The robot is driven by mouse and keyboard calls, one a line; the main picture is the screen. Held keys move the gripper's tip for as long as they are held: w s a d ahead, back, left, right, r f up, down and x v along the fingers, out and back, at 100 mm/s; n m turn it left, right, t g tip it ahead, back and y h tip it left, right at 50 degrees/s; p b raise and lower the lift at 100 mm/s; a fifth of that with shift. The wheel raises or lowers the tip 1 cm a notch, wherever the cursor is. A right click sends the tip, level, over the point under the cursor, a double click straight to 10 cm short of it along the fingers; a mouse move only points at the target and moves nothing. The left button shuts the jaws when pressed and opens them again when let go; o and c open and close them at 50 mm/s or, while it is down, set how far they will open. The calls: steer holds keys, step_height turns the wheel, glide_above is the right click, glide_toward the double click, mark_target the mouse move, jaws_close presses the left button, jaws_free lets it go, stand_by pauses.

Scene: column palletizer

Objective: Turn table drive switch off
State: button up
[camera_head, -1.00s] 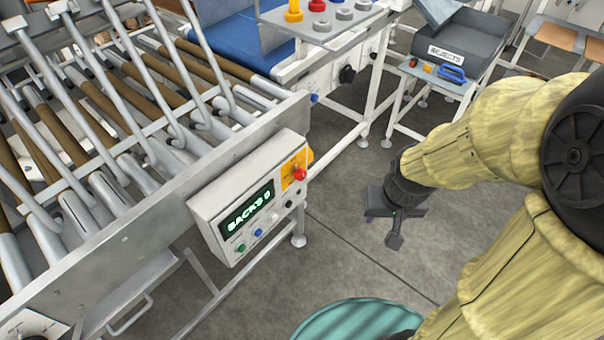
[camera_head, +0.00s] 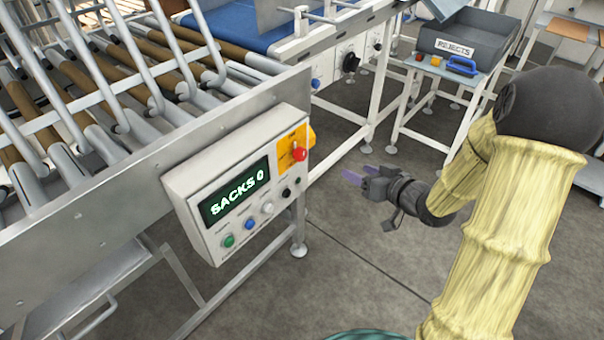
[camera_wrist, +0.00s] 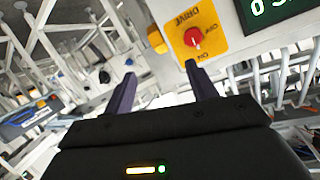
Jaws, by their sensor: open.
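The table drive switch is a red knob (camera_head: 299,154) on a yellow plate (camera_head: 284,150) at the right end of the grey control box (camera_head: 190,190). In the wrist view the knob (camera_wrist: 193,37) sits on the yellow plate (camera_wrist: 212,14), lettered DRIVE, OFF and ON. A small pale mark shows on the knob; I cannot tell surely which word it points to. My gripper (camera_head: 361,173) is open and empty, right of the box and apart from it, fingers toward the box. In the wrist view the fingers (camera_wrist: 160,76) appear below the knob, its tip near the plate's lower edge.
The box has a SACKS 0 display (camera_head: 236,197) and several small buttons. The roller table (camera_head: 100,85) lies left behind it. A stand with the REJECTS bin (camera_head: 460,47) is at the back right. Floor (camera_head: 330,270) around my gripper is clear.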

mark_target(304, 156)
steer(key=y+b, duration=0.1)
steer(key=s+a+f+y+b, duration=0.1)
steer(key=y, duration=0.1)
steer(key=s+f+y+b, duration=0.1)
steer(key=y, duration=0.1)
steer(key=shift+a+f+n, duration=0.15)
steer(key=shift+n, duration=0.25)
steer(key=b+x, duration=0.1)
steer(key=x, duration=1.6)
steer(key=shift+a, duration=0.25)
steer(key=c, duration=1)
